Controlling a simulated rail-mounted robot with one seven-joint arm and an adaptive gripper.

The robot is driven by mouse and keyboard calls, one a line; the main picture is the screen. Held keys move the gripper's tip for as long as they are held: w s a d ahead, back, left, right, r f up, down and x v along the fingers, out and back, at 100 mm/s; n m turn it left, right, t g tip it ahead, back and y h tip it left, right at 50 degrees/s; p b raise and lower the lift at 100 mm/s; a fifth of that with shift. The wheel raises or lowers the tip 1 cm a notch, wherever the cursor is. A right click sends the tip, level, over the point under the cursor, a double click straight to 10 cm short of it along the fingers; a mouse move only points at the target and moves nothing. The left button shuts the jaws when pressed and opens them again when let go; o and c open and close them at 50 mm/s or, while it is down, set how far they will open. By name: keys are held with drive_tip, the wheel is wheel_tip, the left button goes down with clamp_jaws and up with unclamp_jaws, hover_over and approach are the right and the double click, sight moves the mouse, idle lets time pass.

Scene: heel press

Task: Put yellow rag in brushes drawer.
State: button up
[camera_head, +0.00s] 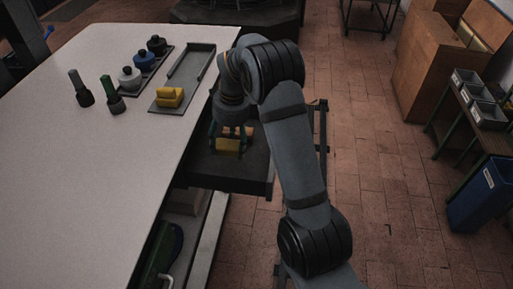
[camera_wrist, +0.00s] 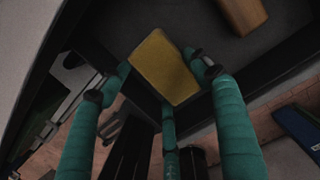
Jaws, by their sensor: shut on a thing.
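My gripper (camera_head: 229,148) is over the open dark drawer (camera_head: 205,178) at the table's right side. Its teal fingers are closed around a flat yellow rag (camera_wrist: 165,67), which also shows between them in the head view (camera_head: 229,145). In the wrist view the rag overlaps the drawer's near rim (camera_wrist: 108,75); I cannot tell whether it touches the drawer. A brown wooden block (camera_wrist: 242,14), perhaps a brush, lies in the drawer. A second folded yellow item (camera_head: 170,97) sits on a grey tray on the table.
A white table (camera_head: 90,180) fills the left. Near its far edge are a grey tray (camera_head: 192,65), a rack with black, blue and white knobbed pieces (camera_head: 145,61), and two dark-handled tools (camera_head: 112,95). A blue bin (camera_head: 478,195) stands right, with open brick floor between.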

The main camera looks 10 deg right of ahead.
sight(230, 147)
wheel_tip(230, 147, down, 4)
drive_tip(key=shift+r, duration=0.1)
drive_tip(key=shift+d+f, duration=0.1)
drive_tip(key=shift+f, duration=2.1)
drive_tip(key=shift+f, duration=0.2)
drive_tip(key=o, duration=1.2)
drive_tip(key=shift+c, duration=0.2)
drive_tip(key=shift+r, duration=0.2)
drive_tip(key=r, duration=0.4)
drive_tip(key=d+r, duration=0.1)
drive_tip(key=r, duration=0.7)
drive_tip(key=shift+s+d, duration=0.2)
drive_tip(key=shift+s, duration=0.05)
